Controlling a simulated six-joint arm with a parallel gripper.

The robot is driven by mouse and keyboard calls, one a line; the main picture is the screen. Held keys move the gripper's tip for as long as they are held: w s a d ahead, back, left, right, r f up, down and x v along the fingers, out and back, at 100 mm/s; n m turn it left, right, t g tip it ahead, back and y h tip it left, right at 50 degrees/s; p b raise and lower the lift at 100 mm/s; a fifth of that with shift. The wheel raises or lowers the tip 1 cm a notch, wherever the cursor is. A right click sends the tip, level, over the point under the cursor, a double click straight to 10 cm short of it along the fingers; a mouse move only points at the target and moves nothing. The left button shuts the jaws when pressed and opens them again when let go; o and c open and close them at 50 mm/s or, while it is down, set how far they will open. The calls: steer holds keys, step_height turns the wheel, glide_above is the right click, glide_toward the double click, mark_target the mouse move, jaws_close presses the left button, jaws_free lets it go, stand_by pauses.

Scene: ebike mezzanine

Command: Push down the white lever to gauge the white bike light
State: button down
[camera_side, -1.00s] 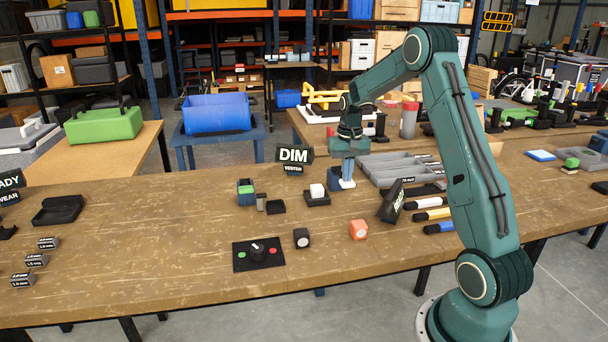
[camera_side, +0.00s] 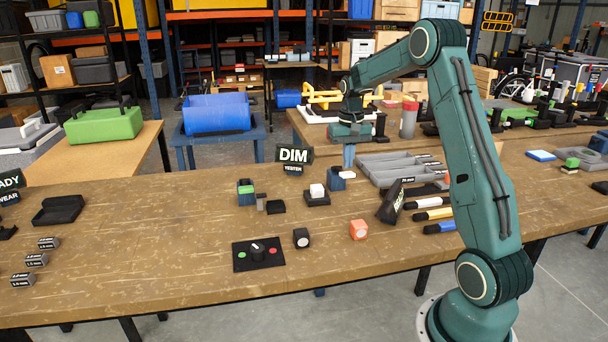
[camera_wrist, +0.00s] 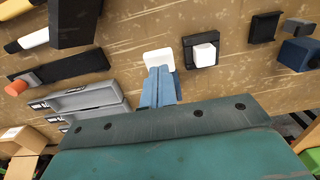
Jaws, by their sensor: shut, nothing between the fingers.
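A small white block (camera_side: 317,190), which looks like the white bike light, sits on a black base on the bench; the wrist view also shows this white block (camera_wrist: 205,53). Just right of it in the side view stands a small blue device (camera_side: 335,180) with a white lever (camera_side: 348,174). My gripper (camera_side: 349,166) is shut and empty, pointing down just above the lever. In the wrist view the white lever (camera_wrist: 159,58) lies just beyond my fingertips (camera_wrist: 160,70). My fingers hide part of the device there, and I cannot tell whether they touch the lever.
A DIM sign (camera_side: 294,155) stands behind the light. A grey compartment tray (camera_side: 400,168) and a tilted black sign (camera_side: 391,203) are to the right.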

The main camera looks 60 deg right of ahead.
steer(key=shift+r, duration=1)
steer(key=shift+a+r, duration=0.1)
steer(key=shift+a+r, duration=0.15)
steer(key=shift+a, duration=0.1)
steer(key=s+a+r+n+t+h, duration=0.1)
steer(key=s+a+r+n, duration=0.3)
steer(key=a, duration=0.6)
steer(key=s+a+r+t, duration=0.2)
steer(key=a+r, duration=0.5)
steer(key=a, duration=0.2)
steer(key=s+a+f+n+t, duration=0.1)
steer(key=s+a+n, duration=0.1)
steer(key=s+a, duration=0.4)
steer(key=s+a+f+n+t+y, duration=0.1)
steer(key=s+a+n, duration=0.2)
steer(key=s+a, duration=0.3)
steer(key=s, duration=0.2)
steer(key=shift+s+t, duration=0.3)
steer(key=shift+s, duration=0.1)
